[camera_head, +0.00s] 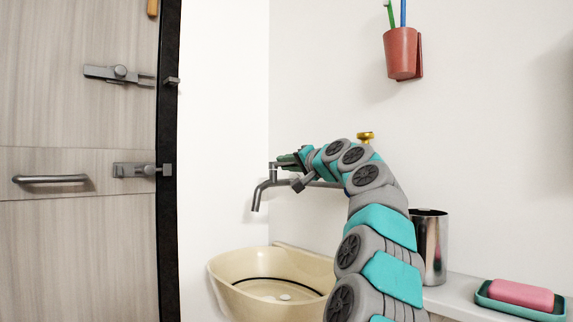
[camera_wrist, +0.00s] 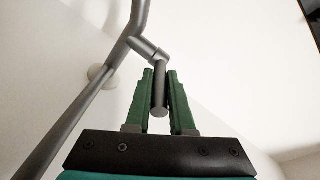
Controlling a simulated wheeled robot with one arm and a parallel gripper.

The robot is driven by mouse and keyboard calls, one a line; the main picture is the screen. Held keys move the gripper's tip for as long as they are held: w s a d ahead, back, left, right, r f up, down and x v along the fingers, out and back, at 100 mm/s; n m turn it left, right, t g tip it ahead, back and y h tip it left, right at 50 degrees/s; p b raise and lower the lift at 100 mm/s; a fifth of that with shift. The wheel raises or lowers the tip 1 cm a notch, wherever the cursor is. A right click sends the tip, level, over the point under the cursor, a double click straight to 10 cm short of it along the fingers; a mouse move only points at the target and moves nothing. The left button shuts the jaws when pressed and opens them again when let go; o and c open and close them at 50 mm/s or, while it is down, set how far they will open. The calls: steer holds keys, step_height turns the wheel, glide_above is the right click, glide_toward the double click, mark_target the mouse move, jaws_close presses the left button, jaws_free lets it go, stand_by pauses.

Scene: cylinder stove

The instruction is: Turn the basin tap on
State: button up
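The grey basin tap (camera_head: 261,192) stands out over the cream basin (camera_head: 226,268) in the head view, its spout bent down. In the wrist view its pipe (camera_wrist: 72,118) runs diagonally at the left. A short stem on the pipe carries the round grey tap handle (camera_wrist: 159,95). My gripper (camera_head: 287,160) is at the tap, above the pipe. In the wrist view my gripper's two green fingers (camera_wrist: 162,76) stand apart, one on each side of the handle. The handle overlaps the gap between them; firm contact is not visible.
A metal cup (camera_head: 432,250) and a pink soap (camera_head: 521,294) in a teal dish (camera_head: 497,305) stand on the ledge at right. A red holder (camera_head: 401,54) with brushes hangs above. A wooden door (camera_head: 75,235) with handles is at left.

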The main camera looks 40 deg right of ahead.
jaws_close()
steer(key=shift+f, duration=0.1)
stand_by(0.8)
